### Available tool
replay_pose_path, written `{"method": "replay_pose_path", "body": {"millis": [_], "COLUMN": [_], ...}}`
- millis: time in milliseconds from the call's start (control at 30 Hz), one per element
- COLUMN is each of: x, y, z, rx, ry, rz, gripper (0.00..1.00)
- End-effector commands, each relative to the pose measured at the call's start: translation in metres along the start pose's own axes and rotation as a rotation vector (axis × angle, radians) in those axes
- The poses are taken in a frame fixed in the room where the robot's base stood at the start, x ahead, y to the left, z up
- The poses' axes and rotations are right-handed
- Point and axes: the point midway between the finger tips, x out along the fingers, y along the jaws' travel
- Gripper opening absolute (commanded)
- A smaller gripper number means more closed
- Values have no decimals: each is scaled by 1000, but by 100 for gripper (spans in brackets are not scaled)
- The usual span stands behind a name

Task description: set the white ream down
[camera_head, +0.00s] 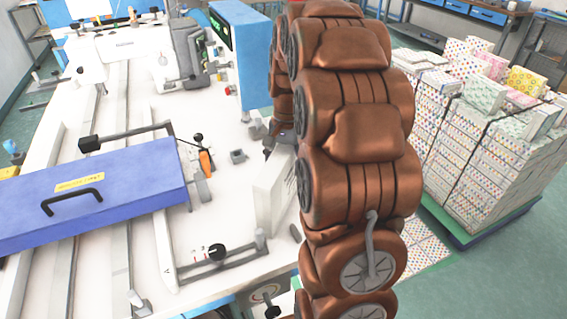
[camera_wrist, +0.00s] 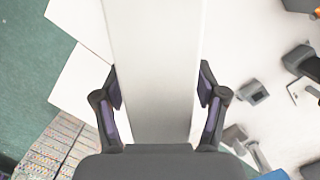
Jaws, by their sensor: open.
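The white ream (camera_head: 272,195) stands on edge on the white machine table (camera_head: 225,185), near its right edge, beside my arm. Its right part is hidden behind the arm. In the wrist view, the ream (camera_wrist: 152,70) runs up the middle of the picture as a long pale block. My gripper (camera_wrist: 160,82) is open, with one dark finger and purple pad on each side of the ream. The pads are close to its sides; I cannot tell whether they touch. In the head view my gripper (camera_head: 284,140) is mostly hidden by my copper-coloured arm.
A blue cover with a black handle (camera_head: 95,195) lies across the table at left. A blue control box (camera_head: 240,55) stands behind. Levers with black knobs (camera_head: 216,251) rise near the ream. A pallet of dotted packs (camera_head: 490,150) stands on the green floor at right.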

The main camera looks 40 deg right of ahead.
Motion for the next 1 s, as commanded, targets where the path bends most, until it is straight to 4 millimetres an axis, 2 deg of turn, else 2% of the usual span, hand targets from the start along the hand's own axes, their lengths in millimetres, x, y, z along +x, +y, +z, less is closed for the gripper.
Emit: {"method": "replay_pose_path", "body": {"millis": [267, 1000], "x": [-6, -93], "y": [0, -1], "z": [-1, -1], "rx": [0, 0], "ry": [3, 5], "rz": [-2, -3], "gripper": [72, 72]}}
